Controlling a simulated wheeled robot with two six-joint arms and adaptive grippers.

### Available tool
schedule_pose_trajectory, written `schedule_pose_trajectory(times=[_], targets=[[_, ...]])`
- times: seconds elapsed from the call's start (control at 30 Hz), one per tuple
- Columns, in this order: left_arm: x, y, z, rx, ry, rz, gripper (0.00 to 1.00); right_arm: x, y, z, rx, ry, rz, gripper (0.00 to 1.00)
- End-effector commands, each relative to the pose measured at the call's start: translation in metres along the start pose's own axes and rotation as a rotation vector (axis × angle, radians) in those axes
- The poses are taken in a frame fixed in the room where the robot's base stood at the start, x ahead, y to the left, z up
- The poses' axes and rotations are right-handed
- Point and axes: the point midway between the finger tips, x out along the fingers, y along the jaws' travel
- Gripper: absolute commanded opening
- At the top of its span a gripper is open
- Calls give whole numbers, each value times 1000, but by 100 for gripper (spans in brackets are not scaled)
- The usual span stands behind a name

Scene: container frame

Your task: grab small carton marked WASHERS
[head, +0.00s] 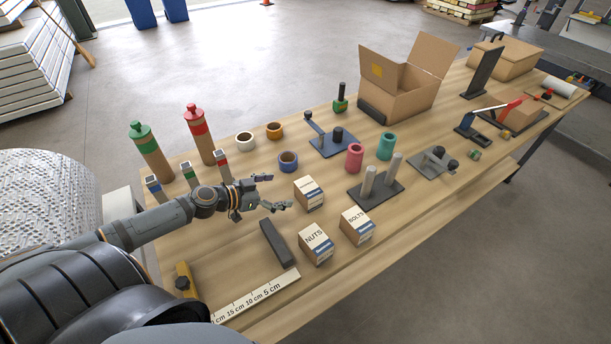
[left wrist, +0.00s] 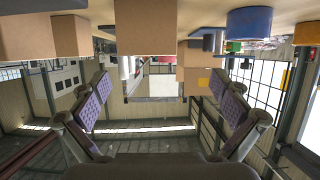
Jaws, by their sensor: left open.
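Three small cartons stand on the wooden table in the head view. The front ones read NUTS (head: 316,245) and BOLTS (head: 356,227). The third carton (head: 309,194), behind them, has a label too small to read; by elimination it may be the WASHERS one. My left gripper (head: 279,190) is open and empty just left of this third carton, with a small gap. In the left wrist view, which looks upside down, a carton (left wrist: 148,28) hangs at top centre between and beyond the open fingers (left wrist: 160,85). Two more cartons show at its left. My right gripper is not in view.
A dark block (head: 279,243) and a ruler (head: 255,299) lie in front of the gripper. A blue tape roll (head: 287,162) stands behind the third carton. A grey plate with two pegs (head: 376,190) is to its right. An open cardboard box (head: 408,80) stands farther back.

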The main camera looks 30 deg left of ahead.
Motion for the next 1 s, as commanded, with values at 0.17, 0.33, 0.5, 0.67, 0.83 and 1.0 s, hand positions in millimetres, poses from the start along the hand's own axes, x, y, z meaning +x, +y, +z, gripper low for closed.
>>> schedule_pose_trajectory(times=[0.17,0.33,0.5,0.67,0.83,1.0], targets=[[5,1,1,1,5,2,100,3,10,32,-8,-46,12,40],[24,1,2,0,8,3,100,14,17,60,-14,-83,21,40],[41,-1,-3,-5,9,-4,100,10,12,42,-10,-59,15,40],[52,1,-1,-2,2,0,100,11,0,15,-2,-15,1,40],[55,1,-2,-2,1,-1,100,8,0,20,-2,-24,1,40],[75,4,-8,-8,6,-2,100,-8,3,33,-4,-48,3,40]])
